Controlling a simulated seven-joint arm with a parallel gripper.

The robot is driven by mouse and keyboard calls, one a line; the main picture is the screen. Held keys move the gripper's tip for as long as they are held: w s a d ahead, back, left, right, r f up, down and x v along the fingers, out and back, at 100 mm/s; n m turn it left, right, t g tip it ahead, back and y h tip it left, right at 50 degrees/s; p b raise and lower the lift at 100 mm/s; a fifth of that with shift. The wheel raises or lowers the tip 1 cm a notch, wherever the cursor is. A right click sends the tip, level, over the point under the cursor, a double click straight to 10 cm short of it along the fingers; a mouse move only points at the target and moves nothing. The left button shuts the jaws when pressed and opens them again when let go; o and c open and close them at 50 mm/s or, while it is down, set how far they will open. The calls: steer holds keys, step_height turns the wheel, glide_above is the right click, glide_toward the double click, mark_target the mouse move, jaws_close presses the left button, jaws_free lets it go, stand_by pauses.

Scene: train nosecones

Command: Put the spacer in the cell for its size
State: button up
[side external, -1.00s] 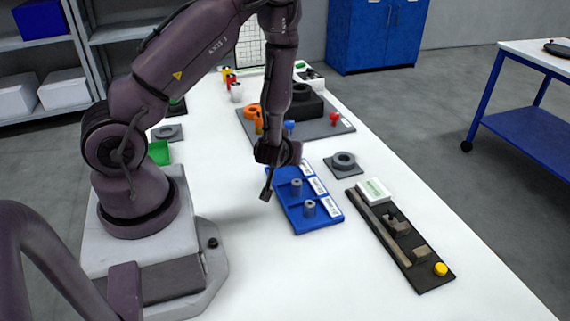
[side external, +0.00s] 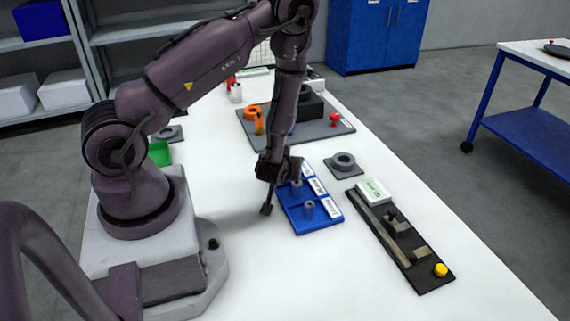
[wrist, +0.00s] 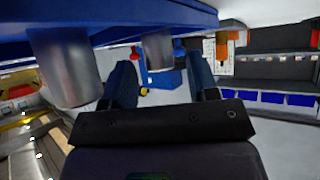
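The blue tray (side external: 318,222) lies on the white table with white labels along its far right edge; the labels are too small to read. Two grey cylinders stand on it, a near one (side external: 309,208) and a farther one (side external: 296,183) partly hidden by my gripper. I cannot tell which is the spacer. My gripper (side external: 267,209) is low at the tray's left side, beside the cylinders. In the wrist view the tray (wrist: 190,12) appears inverted at the top, with a large cylinder (wrist: 65,68) at left and another (wrist: 159,50) in the gap between my two spread, empty fingers (wrist: 162,78).
A grey square with a ring (side external: 344,162) lies right of the tray. A dark fixture board (side external: 410,250) with a yellow knob (side external: 440,269) is at the right. A grey mat (side external: 325,128) with an orange ring is behind. The table left of the tray is clear.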

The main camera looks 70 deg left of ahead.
steer(key=shift+r, duration=0.1)
steer(key=v, duration=0.7)
steer(key=w+d+r+m+t+h, duration=0.1)
steer(key=w+d+r+m+h, duration=0.2)
steer(key=d+r+h, duration=0.4)
steer(key=w+d+r+m+t+h, duration=0.1)
steer(key=w+d+r+m+h, duration=0.2)
steer(key=r, duration=0.5)
steer(key=s+d+r+m+g, duration=0.2)
steer(key=s+r+m, duration=0.3)
steer(key=s+r, duration=0.8)
steer(key=shift+s+d+m, duration=0.15)
steer(key=shift+s+m, duration=0.25)
steer(key=shift+s, duration=0.25)
